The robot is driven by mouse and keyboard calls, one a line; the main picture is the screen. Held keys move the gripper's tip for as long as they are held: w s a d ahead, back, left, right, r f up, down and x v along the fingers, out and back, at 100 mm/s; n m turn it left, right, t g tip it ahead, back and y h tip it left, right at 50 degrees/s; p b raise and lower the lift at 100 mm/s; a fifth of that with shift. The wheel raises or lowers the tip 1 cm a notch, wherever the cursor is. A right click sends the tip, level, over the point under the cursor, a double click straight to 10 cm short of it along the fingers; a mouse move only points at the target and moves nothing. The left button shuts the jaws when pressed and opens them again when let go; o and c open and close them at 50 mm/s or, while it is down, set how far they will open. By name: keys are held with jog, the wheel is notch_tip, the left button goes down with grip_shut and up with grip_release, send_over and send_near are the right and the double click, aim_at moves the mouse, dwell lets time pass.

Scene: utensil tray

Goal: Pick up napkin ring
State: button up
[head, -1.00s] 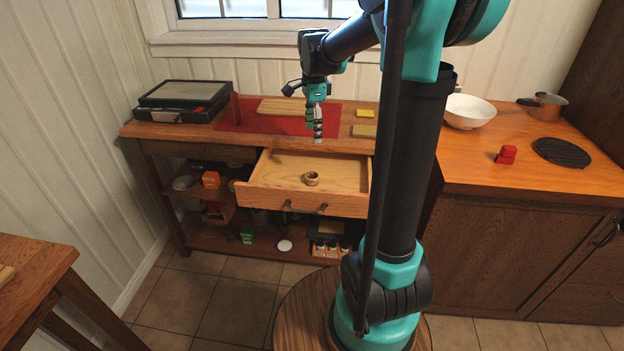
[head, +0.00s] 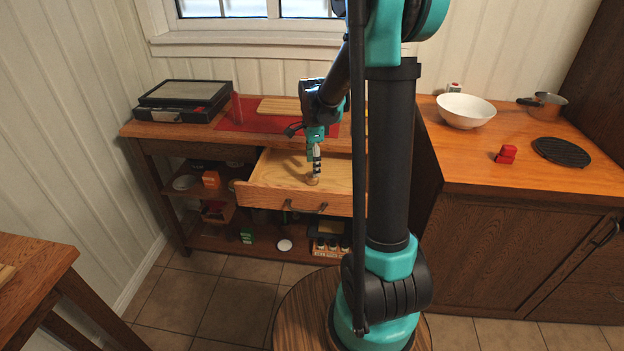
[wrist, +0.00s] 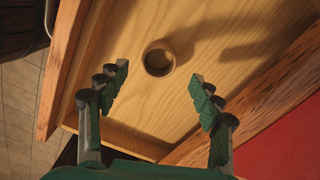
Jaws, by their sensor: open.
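The napkin ring (wrist: 158,58) is a small brown wooden ring lying in the open drawer (wrist: 225,65). In the wrist view it sits ahead of my gripper (wrist: 158,82), near the middle between the two spread fingers, and neither finger touches it. In the head view my gripper (head: 314,172) points down into the drawer (head: 270,180), and the ring (head: 312,181) shows only partly at the fingertips. My gripper is open and empty.
The drawer walls stand close around my fingers. The tabletop above holds a red mat (head: 262,118), a board (head: 280,106) and a black case (head: 185,98). A white bowl (head: 466,110) and a pan (head: 546,104) stand on the right counter.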

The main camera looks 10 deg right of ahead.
notch_tip(320, 180, down, 4)
jog(key=shift+s+f, duration=0.1)
jog(key=shift+c, duration=0.3)
jog(key=c, duration=0.9)
